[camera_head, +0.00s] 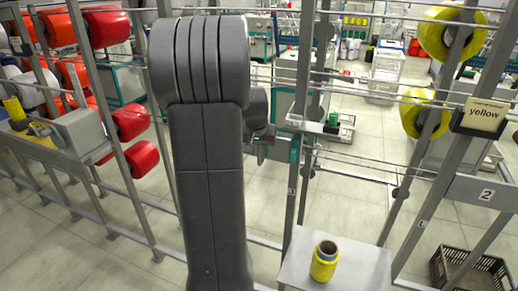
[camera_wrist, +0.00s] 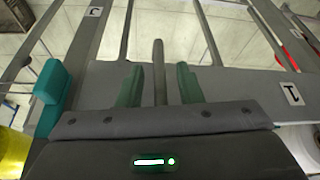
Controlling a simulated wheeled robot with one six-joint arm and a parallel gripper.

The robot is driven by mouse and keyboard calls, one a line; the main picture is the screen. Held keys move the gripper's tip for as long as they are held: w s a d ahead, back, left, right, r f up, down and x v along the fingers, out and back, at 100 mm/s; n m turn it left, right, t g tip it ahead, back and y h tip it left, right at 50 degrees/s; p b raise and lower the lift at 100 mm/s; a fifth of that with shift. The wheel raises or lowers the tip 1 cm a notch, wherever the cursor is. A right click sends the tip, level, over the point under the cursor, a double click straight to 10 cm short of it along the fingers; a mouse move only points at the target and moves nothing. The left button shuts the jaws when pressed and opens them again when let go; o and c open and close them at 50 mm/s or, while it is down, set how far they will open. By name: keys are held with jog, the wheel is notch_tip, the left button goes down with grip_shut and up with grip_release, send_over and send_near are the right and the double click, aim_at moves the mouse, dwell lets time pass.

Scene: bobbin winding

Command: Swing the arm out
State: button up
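In the wrist view, my gripper (camera_wrist: 159,84) has two green fingers standing apart. A grey rod (camera_wrist: 160,68) shows between them, with a visible gap on each side. It may be the arm of the task; I cannot tell how deep it lies between the fingers. Behind it is a grey rack panel (camera_wrist: 250,88) with a label "1" (camera_wrist: 291,93). In the head view, my own arm hides most of this spot; a small part of my gripper (camera_head: 261,152) shows at its right, near a rack post (camera_head: 299,130).
A grey stand (camera_head: 300,262) holds a yellow bobbin (camera_head: 325,262). Racks with red spools (camera_head: 130,122) stand left and yellow spools (camera_head: 425,115) right, beside a "yellow" sign (camera_head: 484,115). A teal block (camera_wrist: 52,90) lies left of the fingers. A crate (camera_head: 470,270) is at lower right.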

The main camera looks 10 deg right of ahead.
jog(key=shift+f, duration=0.1)
grip_shut()
jog(key=shift+s+a, duration=0.1)
